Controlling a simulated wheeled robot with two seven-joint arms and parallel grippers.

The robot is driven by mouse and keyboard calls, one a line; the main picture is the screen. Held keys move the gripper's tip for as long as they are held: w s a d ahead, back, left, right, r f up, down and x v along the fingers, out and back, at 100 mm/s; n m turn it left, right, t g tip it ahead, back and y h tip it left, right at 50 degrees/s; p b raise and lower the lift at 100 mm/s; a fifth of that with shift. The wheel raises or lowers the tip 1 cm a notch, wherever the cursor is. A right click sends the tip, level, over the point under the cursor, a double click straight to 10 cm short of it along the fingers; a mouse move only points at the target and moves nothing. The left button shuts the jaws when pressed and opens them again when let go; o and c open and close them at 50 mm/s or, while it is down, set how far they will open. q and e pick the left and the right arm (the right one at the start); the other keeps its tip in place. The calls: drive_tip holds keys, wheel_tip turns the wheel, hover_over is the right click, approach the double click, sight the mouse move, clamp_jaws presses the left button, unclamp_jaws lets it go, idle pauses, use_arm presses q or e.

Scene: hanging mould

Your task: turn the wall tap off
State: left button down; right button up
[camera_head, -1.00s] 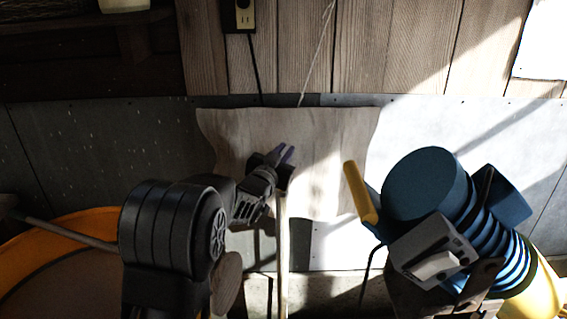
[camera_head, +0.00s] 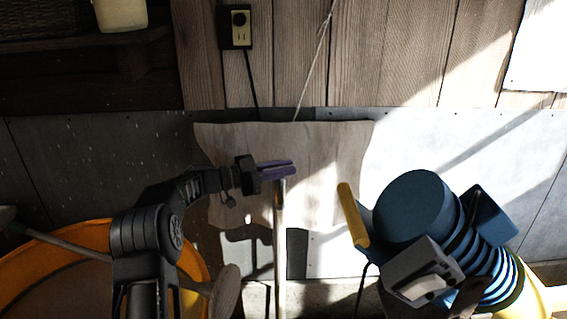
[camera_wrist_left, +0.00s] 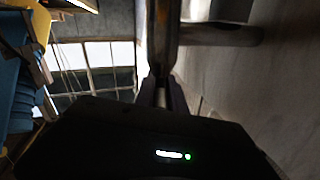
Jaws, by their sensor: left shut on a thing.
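My left gripper (camera_head: 278,169) reaches in from the left, its purple fingers level and pointing right, in front of the panel on the wall. In the left wrist view its fingers (camera_wrist_left: 161,95) are shut on a thin piece that looks like the tap's handle. The wall tap (camera_wrist_left: 162,38) shows there as a worn, rusty upright part just beyond the fingertips, with a round pipe branching right towards the wall. In the head view the tap is mostly hidden, and I cannot tell its handle angle. My right gripper is not in view.
A pale upright pole (camera_head: 279,240) stands just below the fingertips. A large orange tub (camera_head: 185,262) is at lower left. A blue machine with a yellow handle (camera_head: 352,215) stands at right. A power outlet (camera_head: 238,28) is on the wall above.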

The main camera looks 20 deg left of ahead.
use_arm(q)
drive_tip(key=shift+m+g+h+p, duration=0.35)
drive_tip(key=shift+m+g+h, duration=0.45)
drive_tip(key=shift+m+g, duration=0.15)
drive_tip(key=c, duration=1.4)
unclamp_jaws()
drive_tip(key=shift+d+g, duration=0.1)
drive_tip(key=shift+g, duration=0.15)
drive_tip(key=shift+s, duration=0.1)
drive_tip(key=v, duration=0.8)
